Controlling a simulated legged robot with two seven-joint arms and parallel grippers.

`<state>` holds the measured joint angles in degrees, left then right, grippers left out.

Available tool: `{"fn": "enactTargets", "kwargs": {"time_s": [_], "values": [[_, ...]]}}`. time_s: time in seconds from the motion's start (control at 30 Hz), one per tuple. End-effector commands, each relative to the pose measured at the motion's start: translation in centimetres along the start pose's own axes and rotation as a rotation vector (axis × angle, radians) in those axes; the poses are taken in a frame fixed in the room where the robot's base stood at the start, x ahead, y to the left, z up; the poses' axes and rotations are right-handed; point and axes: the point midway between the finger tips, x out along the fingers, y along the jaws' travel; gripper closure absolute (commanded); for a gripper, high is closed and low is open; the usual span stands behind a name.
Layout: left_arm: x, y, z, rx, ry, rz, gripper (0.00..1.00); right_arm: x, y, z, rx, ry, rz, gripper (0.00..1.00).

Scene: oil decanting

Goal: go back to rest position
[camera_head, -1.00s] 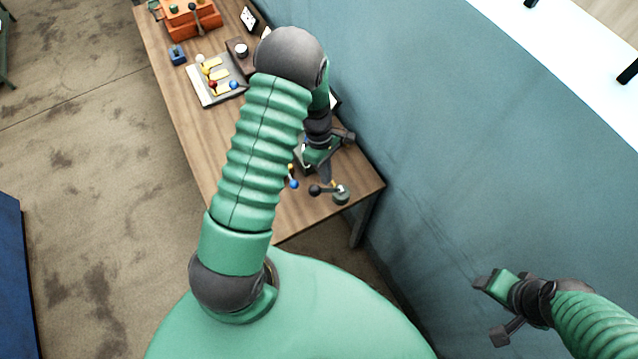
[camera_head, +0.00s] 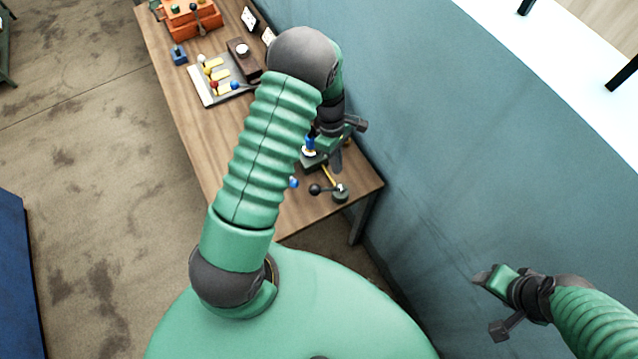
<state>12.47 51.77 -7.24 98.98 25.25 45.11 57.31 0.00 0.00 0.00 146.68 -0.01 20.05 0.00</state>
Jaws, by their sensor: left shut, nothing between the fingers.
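My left gripper (camera_head: 337,158) is over the near right end of the wooden table (camera_head: 185,116), beside the wall. It is shut and empty, and my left arm hides part of it and of the table. A device with a dark ball-ended lever (camera_head: 316,190) stands close in front of it. Something with a blue top (camera_head: 310,143) shows just left of the gripper. My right gripper (camera_head: 484,301) is at the lower right, in front of the blue wall and away from the table.
A panel with coloured knobs (camera_head: 205,94), an orange-red box (camera_head: 187,24) and a small blue item (camera_head: 179,55) are farther along the table. The blue wall (camera_head: 450,150) borders its right side. Bare floor (camera_head: 100,170) lies left.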

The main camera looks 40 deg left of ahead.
Motion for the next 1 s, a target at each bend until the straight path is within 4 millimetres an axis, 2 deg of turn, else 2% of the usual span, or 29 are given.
{"fn": "enactTargets", "kwargs": {"time_s": [0.53,0.6,0.67,0.77,0.9,1.0], "values": [[0.0,0.0,0.0,0.0,0.0,0.0,1.0,0.0,0.0,0.0,0.0,0.0,0.0,0.41],[0.3,0.0,0.0,0.022,0.005,0.005,1.0,0.7,0.0,0.1,0.0,0.0,0.0,0.41],[1.0,-0.1,0.3,0.094,0.023,0.016,1.0,2.3,0.0,0.5,0.0,0.001,0.0,0.41],[2.7,-1.1,1.2,0.358,0.09,0.052,1.0,7.0,0.0,1.6,0.0,0.0,0.0,0.41],[5.6,-4.2,3.0,0.908,0.248,0.103,1.0,14.4,0.0,3.4,0.0,-0.001,0.0,0.41],[7.5,-6.7,3.9,1.27,0.365,0.118,1.0,18.1,0.0,4.3,0.0,-0.001,0.0,0.41]]}}
